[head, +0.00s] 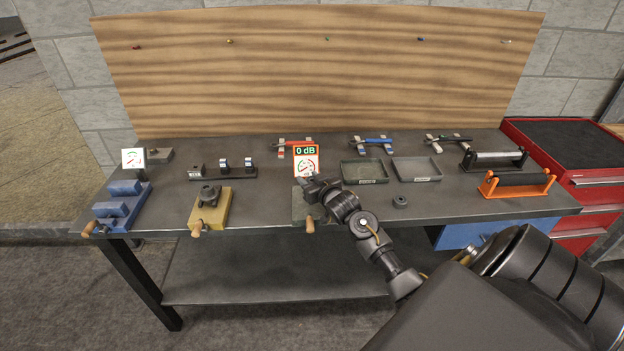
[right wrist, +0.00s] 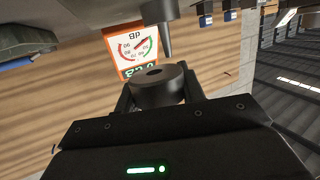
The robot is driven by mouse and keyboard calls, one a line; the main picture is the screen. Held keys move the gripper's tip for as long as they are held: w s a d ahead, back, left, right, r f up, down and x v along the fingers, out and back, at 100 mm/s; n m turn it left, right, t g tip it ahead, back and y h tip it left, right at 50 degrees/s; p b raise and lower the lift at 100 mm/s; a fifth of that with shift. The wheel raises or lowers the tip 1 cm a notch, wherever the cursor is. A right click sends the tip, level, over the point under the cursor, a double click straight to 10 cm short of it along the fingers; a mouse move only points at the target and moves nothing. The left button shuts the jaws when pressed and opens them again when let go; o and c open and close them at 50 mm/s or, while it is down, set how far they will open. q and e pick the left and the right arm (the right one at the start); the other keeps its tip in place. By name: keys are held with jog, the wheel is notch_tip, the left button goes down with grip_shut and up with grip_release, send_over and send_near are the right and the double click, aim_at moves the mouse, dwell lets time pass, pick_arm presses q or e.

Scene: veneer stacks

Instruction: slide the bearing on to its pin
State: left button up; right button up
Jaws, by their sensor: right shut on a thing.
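The bearing (right wrist: 150,92) is a thick dark ring with a hole in its face, held between the fingers of my right gripper in the right wrist view. The grey pin (right wrist: 158,22) shows in the right wrist view, which is upside down. Its narrow tip points toward the bearing and looks apart from it, slightly to one side of the hole. In the head view my gripper hides the bearing and pin. My left gripper is not in view.
A gauge reading 0 dB (head: 306,160) stands close behind my right gripper. A yellow block with a dark round part (head: 209,195) is to the left. Two trays (head: 363,171) and a loose dark ring (head: 400,201) lie to the right. The bench front has some free room.

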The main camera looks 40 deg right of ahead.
jog(key=shift+a+f+g, duration=0.15)
jog(key=shift+a+f, duration=0.25)
jog(key=shift+f, duration=0.2)
jog(key=shift+a+f+g, duration=0.15)
jog(key=shift+a+f, duration=0.25)
jog(key=shift+f, duration=0.15)
jog(key=shift+a, duration=0.4)
jog(key=shift+w+f+p, duration=0.25)
jog(key=shift+w+p, duration=0.05)
jog(key=shift+w, duration=0.1)
jog(key=shift+c, duration=0.2)
jog(key=shift+w+d+f, duration=0.1)
jog(key=shift+w, duration=0.05)
jog(key=shift+c, duration=0.6)
jog(key=shift+d+r, duration=0.1)
jog(key=shift+r, duration=0.25)
jog(key=shift+w+r, duration=0.1)
jog(key=shift+r, duration=0.05)
